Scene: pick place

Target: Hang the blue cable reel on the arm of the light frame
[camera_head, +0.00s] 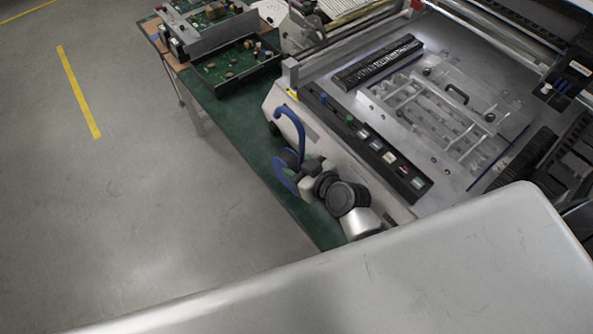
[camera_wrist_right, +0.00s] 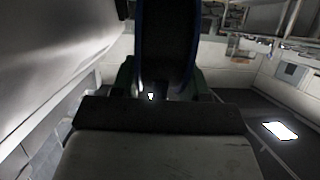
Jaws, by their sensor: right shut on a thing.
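The blue cable reel (camera_head: 286,174) is at the green table's edge, in front of the grey machine, with a curved blue part (camera_head: 299,125) rising above it. My right gripper (camera_head: 303,180) is shut on the reel, and the dark arm reaches it from the lower right. In the right wrist view the reel (camera_wrist_right: 168,45) is a dark upright shape with blue edges, between the fingers (camera_wrist_right: 160,90). Whether the reel touches the table or machine is unclear. I cannot clearly make out the light frame or its arm. My left gripper is out of view.
A grey machine (camera_head: 330,150) with a button strip fills the right of the green table (camera_head: 240,120). Circuit boards (camera_head: 235,65) in trays lie at the back left of the table. The floor (camera_head: 120,190) to the left is clear, with yellow lines.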

